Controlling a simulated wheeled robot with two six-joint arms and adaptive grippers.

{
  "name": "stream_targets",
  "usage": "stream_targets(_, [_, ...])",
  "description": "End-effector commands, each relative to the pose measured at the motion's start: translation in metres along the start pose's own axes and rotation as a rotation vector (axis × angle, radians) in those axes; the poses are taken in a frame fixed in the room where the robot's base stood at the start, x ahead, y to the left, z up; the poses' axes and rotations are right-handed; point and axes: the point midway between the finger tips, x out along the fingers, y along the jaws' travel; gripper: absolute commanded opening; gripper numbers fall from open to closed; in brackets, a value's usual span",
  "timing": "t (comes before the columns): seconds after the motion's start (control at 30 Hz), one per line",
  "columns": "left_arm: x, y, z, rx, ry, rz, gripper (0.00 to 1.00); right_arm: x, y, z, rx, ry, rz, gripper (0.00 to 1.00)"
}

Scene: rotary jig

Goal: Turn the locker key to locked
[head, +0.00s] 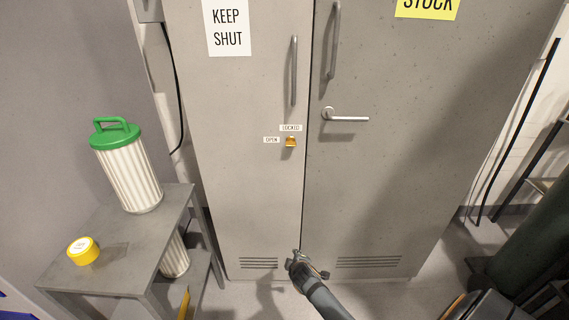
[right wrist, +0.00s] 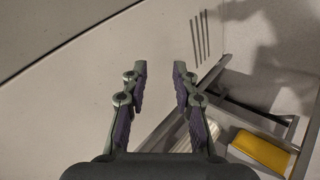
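The locker key (head: 291,142) is small and orange and sits in the grey locker's left door (head: 245,190), near the door's right edge. A "LOCKED" label (head: 290,128) is above it and an "OPEN" label (head: 271,140) is to its left. The key is too small to tell which label it points to. My right gripper (head: 297,258) is low in front of the locker, well below the key and apart from it. In the right wrist view, my right gripper (right wrist: 160,68) is open and empty, with its fingers apart. My left gripper is not in view.
A grey shelf unit (head: 115,255) on the left holds a white ribbed canister with a green lid (head: 130,170) and a yellow round item (head: 83,251). The locker's right door has a lever handle (head: 345,118). The space before the key is clear.

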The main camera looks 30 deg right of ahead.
Motion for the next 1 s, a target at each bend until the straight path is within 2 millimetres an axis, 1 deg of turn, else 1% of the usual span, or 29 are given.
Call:
stream_targets(0.03, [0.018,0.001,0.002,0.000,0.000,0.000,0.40,-0.007,0.055,-0.034,-0.073,0.040,0.119,0.28])
stream_targets(0.07, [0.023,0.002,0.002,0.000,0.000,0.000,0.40,-0.020,0.088,-0.052,-0.117,0.053,0.187,0.28])
stream_targets(0.1, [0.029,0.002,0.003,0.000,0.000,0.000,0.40,-0.040,0.129,-0.073,-0.171,0.062,0.278,0.28])
stream_targets(0.17, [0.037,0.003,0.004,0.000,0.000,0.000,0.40,-0.077,0.183,-0.097,-0.236,0.063,0.408,0.28])
stream_targets(0.2, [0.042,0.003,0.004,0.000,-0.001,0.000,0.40,-0.102,0.213,-0.108,-0.269,0.058,0.485,0.28])
stream_targets(0.27, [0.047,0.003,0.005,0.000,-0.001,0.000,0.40,-0.139,0.247,-0.120,-0.303,0.044,0.583,0.28])
stream_targets(0.3, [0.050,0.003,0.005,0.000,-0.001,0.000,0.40,-0.160,0.265,-0.124,-0.319,0.034,0.637,0.28])
stream_targets(0.4, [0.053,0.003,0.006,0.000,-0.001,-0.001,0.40,-0.196,0.290,-0.129,-0.340,0.012,0.718,0.28])
stream_targets(0.5, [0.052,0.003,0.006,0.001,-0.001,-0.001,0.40,-0.210,0.299,-0.130,-0.348,0.003,0.747,0.28])
stream_targets(0.57, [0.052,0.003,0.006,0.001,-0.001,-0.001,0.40,-0.211,0.300,-0.130,-0.348,0.002,0.748,0.28])
stream_targets(0.67, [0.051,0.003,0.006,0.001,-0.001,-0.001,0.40,-0.206,0.304,-0.132,-0.349,0.004,0.747,0.28])
stream_targets(0.73, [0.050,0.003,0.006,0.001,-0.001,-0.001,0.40,-0.199,0.311,-0.133,-0.349,0.004,0.747,0.28])
stream_targets(1.0, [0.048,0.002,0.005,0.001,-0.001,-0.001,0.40,-0.157,0.348,-0.140,-0.347,0.003,0.745,0.28])
